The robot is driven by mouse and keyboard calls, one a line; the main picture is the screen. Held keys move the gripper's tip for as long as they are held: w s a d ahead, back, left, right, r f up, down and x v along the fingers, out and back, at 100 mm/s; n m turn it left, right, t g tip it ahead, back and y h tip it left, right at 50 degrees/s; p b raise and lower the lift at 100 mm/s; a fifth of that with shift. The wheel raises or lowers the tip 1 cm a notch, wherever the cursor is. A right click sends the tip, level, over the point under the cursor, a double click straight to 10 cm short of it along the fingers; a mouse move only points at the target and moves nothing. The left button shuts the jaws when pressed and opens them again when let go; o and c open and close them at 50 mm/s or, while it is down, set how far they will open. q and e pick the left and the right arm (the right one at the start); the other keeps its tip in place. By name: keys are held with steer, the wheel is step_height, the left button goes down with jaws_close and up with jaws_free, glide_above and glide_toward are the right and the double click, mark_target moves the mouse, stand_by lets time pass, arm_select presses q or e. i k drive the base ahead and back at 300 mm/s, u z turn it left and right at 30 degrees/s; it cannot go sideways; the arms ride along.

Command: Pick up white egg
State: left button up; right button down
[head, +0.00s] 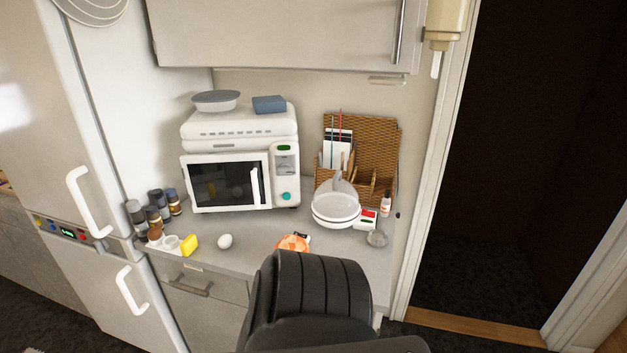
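The white egg (225,241) lies on the grey counter (235,262), near its front edge and in front of the microwave. It is fully visible, with bare counter around it. A yellow block (190,245) stands to its left, apart from it. Neither of my grippers shows in the head view, and nothing is touching the egg.
A white microwave (228,182) stands behind the egg. Several jars, a small white cup (171,242) and a brown egg-like item (155,235) are at left. An orange patterned item (293,243) and white scale (337,213) are at right. A black ribbed shape (312,300) blocks the front right.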

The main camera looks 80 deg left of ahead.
mark_target(225, 240)
steer(key=i, duration=0.75)
steer(key=u, duration=2.1)
